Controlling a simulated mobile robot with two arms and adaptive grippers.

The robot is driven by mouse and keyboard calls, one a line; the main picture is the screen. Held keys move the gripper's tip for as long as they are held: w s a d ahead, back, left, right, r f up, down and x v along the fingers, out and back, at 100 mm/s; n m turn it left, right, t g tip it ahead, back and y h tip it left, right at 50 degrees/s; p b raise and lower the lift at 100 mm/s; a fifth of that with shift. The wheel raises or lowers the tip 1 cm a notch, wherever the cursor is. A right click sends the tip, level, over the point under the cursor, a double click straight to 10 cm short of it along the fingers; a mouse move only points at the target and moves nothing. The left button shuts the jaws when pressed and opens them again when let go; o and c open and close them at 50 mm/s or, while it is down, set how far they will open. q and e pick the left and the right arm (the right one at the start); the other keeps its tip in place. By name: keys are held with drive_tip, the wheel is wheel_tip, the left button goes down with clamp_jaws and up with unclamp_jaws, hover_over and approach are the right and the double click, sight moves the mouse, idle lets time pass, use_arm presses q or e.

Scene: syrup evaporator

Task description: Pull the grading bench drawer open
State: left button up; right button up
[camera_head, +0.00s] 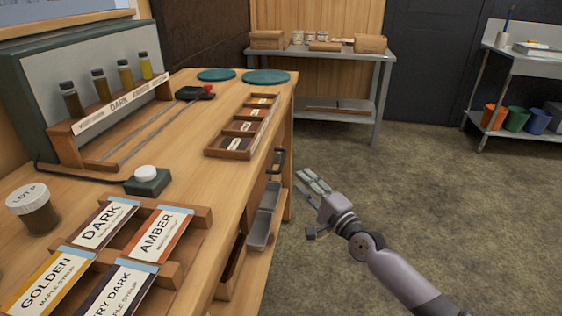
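The grading bench (194,183) is the wooden bench filling the left side. Its right side faces the floor aisle and is seen at a steep angle. A dark bar handle (277,161) sits high on that side, near the far end. The drawer front around it is strongly foreshortened and looks closed. My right gripper (306,182) is in the aisle, right of the handle and apart from it. Its fingers point up and left toward the bench and look spread, with nothing between them. My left gripper is out of view.
Grey bins (262,229) sit low on the bench's aisle side. Syrup cards, a jar (35,209), sample bottles and a wooden tray (230,148) are on top. A metal table (345,57) stands at the back. The floor to the right is clear.

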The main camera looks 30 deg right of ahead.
sight(282, 160)
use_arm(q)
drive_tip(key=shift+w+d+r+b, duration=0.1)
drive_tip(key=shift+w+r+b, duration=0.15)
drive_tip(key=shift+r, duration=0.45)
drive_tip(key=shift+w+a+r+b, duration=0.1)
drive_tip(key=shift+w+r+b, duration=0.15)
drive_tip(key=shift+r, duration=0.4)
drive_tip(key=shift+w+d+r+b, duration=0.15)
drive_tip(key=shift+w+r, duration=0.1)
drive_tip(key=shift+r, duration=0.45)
use_arm(e)
drive_tip(key=shift+w+a+r, duration=0.25)
drive_tip(key=shift+w, duration=1.55)
drive_tip(key=shift+w+a+r, duration=0.2)
drive_tip(key=shift+w, duration=1.6)
drive_tip(key=shift+w+a+r, duration=0.25)
drive_tip(key=shift+w, duration=1.55)
drive_tip(key=shift+c, duration=0.6)
clamp_jaws()
